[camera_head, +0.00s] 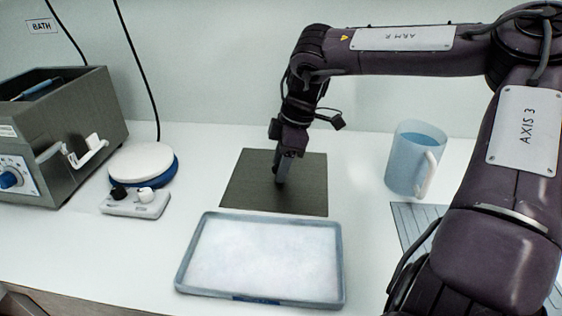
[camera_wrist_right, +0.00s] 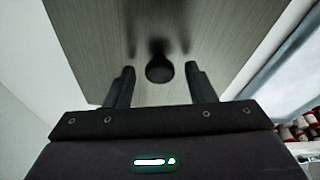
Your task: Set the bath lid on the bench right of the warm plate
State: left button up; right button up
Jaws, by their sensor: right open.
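The bath lid (camera_head: 240,187) is a dark grey-brown square plate lying flat on the bench, right of the warm plate (camera_head: 142,160), a white round top on a blue base. In the right wrist view the lid (camera_wrist_right: 225,40) has a round black knob (camera_wrist_right: 159,68). My right gripper (camera_head: 281,180) points down over the lid's middle. Its jaws are open, with the knob in the gap between the fingertips, apart from both. The bath (camera_head: 75,130) stands at the far left with its top uncovered. My left gripper is not in view.
A tray (camera_head: 343,270) of white material lies in front of the lid. A blue jug (camera_head: 402,165) stands to the right, behind a grey ribbed mat (camera_head: 408,222). A small control box (camera_head: 135,204) sits before the warm plate. Bench behind the lid is clear.

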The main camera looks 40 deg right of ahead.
aim_at(295, 176)
jog(key=shift+r, duration=0.15)
jog(key=shift+d+r, duration=0.1)
jog(key=shift+r, duration=0.2)
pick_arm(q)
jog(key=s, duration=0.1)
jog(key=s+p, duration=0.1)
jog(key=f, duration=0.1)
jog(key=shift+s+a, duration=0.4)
pick_arm(e)
jog(key=v, duration=1.1)
jog(key=shift+r, duration=0.25)
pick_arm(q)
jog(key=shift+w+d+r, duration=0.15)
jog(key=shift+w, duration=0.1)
